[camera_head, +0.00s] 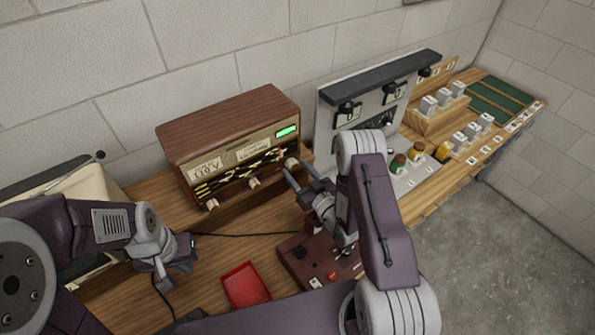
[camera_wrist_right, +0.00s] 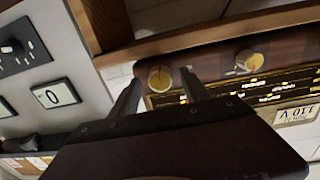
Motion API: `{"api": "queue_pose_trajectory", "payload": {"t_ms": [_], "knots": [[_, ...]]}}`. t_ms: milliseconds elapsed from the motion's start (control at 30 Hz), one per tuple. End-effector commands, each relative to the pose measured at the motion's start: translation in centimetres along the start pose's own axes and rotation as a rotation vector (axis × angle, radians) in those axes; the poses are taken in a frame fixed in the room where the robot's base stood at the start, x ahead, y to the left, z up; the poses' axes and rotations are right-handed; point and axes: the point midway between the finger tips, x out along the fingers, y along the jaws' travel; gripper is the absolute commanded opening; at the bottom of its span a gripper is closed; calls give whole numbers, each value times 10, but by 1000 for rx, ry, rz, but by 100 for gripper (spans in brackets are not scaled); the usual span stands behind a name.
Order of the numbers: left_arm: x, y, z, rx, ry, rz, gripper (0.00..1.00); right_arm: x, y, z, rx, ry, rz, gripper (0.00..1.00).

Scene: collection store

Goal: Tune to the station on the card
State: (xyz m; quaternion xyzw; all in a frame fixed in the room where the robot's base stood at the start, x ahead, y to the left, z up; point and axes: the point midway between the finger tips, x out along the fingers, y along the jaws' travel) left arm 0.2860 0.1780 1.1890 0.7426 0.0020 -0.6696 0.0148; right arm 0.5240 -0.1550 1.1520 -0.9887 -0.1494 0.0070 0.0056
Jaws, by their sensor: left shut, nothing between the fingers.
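The brown wooden radio (camera_head: 225,125) stands against the wall, with a dark dial, a lit green window (camera_head: 287,132) and two paper cards, a left one (camera_head: 207,168) and a right one (camera_head: 254,149). Three pale knobs line its lower front: left (camera_head: 212,204), middle (camera_head: 254,183) and right (camera_head: 292,163). My right gripper (camera_head: 298,177) is at the right knob. In the right wrist view its open fingers (camera_wrist_right: 160,88) lie on either side of that knob (camera_wrist_right: 160,78); contact cannot be told. My left gripper (camera_head: 175,268) is shut and empty, away from the radio.
A red tray (camera_head: 245,285) and a dark red box with controls (camera_head: 310,260) lie on the bench in front. A grey meter panel (camera_head: 335,110) stands right of the radio, near my right arm.

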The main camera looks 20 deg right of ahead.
Motion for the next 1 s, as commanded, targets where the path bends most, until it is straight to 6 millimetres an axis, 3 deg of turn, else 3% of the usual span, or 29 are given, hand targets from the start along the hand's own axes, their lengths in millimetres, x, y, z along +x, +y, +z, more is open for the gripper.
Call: {"api": "queue_pose_trajectory", "payload": {"t_ms": [167, 467, 600, 1000], "knots": [[4, 0, 0, 0, 0, 0, 0, -6, 0, 2, 0, -1, 0, 54], [34, -1, 4, 0, 0, 0, 0, -67, 2, 6, 4, -3, 5, 54], [32, -1, 3, 0, 0, 0, 0, -86, 1, 2, 2, -3, 3, 54], [32, -1, 3, 0, 0, 0, 0, -91, 0, 0, -29, -1, -1, 54]]}}
